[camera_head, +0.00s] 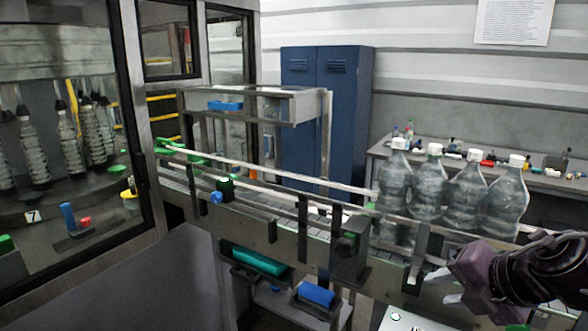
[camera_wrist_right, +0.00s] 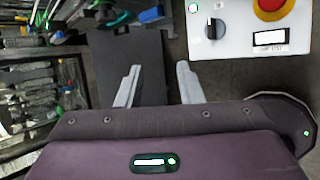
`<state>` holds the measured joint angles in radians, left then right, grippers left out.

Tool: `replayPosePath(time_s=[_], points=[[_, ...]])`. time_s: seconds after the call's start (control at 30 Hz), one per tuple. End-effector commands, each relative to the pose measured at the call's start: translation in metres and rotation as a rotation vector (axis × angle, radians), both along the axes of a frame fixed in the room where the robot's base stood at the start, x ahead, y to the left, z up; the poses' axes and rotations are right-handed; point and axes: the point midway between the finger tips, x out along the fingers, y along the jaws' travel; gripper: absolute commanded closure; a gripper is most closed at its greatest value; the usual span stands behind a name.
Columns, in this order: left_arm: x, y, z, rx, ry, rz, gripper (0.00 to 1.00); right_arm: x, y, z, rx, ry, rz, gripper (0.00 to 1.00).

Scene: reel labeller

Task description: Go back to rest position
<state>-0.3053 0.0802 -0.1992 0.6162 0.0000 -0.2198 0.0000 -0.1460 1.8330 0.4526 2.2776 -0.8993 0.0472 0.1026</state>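My right gripper (camera_head: 444,287) is at the lower right of the head view, in front of the conveyor and below the clear bottles. In the right wrist view its two grey fingers (camera_wrist_right: 157,80) stand well apart with nothing between them, so it is open and empty. The dark floor and a grey surface show beyond the fingers. My left arm and left gripper are not in view.
Several clear, white-capped bottles (camera_head: 467,199) stand on the conveyor (camera_head: 280,231) beside my right gripper. A white control box (camera_wrist_right: 243,50) with a black knob and red button is close by. A glass-doored machine (camera_head: 153,200) stands left; blue lockers (camera_head: 297,110) stand behind.

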Motion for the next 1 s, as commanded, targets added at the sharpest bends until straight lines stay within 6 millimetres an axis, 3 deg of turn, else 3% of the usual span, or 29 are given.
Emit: replayPosePath(time_s=[0.23,0.47,0.67,0.8,1.0], points=[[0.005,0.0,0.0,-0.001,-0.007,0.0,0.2,0.02,-0.003,-0.059,0.376,-0.118,-0.291,0.66],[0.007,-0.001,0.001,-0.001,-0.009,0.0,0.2,0.009,-0.015,-0.119,0.657,-0.117,-0.708,0.66],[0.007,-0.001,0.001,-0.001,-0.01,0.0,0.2,-0.031,-0.017,-0.181,0.832,0.007,-1.147,0.66],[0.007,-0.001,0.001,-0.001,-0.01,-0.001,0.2,-0.07,-0.005,-0.219,0.899,0.154,-1.436,0.66],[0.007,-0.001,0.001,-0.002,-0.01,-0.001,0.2,-0.119,0.022,-0.251,0.932,0.37,-1.728,0.66]])
